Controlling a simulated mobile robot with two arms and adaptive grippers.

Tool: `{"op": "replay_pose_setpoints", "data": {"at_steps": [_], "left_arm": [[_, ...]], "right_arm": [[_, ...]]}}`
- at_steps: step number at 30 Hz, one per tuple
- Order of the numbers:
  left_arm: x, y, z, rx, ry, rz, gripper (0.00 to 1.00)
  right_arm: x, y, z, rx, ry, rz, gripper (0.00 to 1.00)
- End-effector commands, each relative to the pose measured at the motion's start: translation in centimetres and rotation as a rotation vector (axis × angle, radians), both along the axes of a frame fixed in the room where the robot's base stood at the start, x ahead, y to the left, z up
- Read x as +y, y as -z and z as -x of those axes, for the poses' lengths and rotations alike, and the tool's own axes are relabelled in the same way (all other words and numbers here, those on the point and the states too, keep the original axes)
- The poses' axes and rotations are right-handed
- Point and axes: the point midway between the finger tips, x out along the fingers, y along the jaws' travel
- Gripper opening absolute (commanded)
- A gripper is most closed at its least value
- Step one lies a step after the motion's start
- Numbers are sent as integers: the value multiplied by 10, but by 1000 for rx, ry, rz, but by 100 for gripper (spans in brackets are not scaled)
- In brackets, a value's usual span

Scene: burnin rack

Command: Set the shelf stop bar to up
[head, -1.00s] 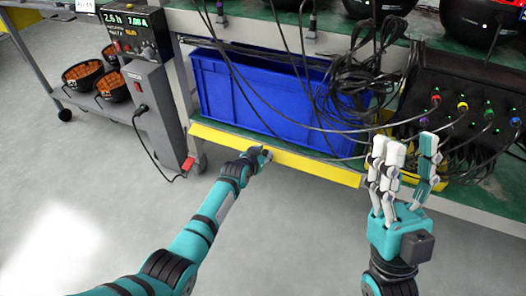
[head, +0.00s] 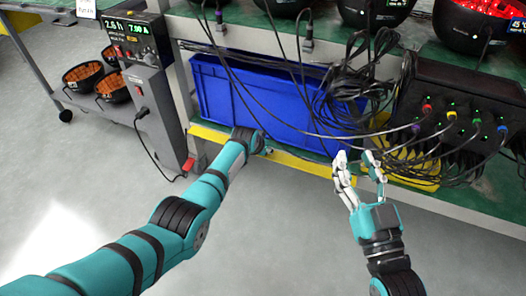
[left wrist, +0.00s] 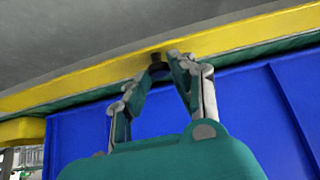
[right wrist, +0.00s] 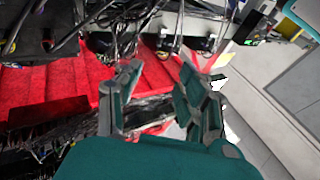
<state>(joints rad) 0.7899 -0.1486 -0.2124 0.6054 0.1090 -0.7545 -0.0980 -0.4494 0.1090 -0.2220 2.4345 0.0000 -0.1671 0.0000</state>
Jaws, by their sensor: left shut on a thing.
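The yellow stop bar (head: 300,164) runs along the front edge of the lower shelf, below the blue bin (head: 262,105). It crosses the top of the left wrist view (left wrist: 215,42). My left gripper (left wrist: 164,58) is shut on a small black knob (left wrist: 157,66) at the bar; the fingertips close around it. In the head view my left forearm hides most of that hand. My right gripper (head: 355,156) is open and empty, in front of the right end of the bar. I cannot tell from the frames whether the bar is tilted.
Black cables hang over the bin and run to a black box with coloured connectors (head: 465,110). A grey power unit (head: 150,105) stands left of the bin. Bowls with orange contents (head: 85,75) sit on a left shelf. The grey floor in front is clear.

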Motion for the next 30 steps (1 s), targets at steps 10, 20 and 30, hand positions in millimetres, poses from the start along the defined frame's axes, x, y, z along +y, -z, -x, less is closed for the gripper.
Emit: {"op": "replay_pose_setpoints", "data": {"at_steps": [10, 20, 30], "left_arm": [[-1, -3, -4, 84, 0, -27, 0], [-1, -3, -4, 92, 0, -30, 0], [-1, -4, -4, 91, 0, -30, 46]], "right_arm": [[2, -33, 11, -201, -13, -56, 40], [2, -38, 13, -224, -14, -63, 40], [2, -38, 13, -224, -14, -62, 40]]}}
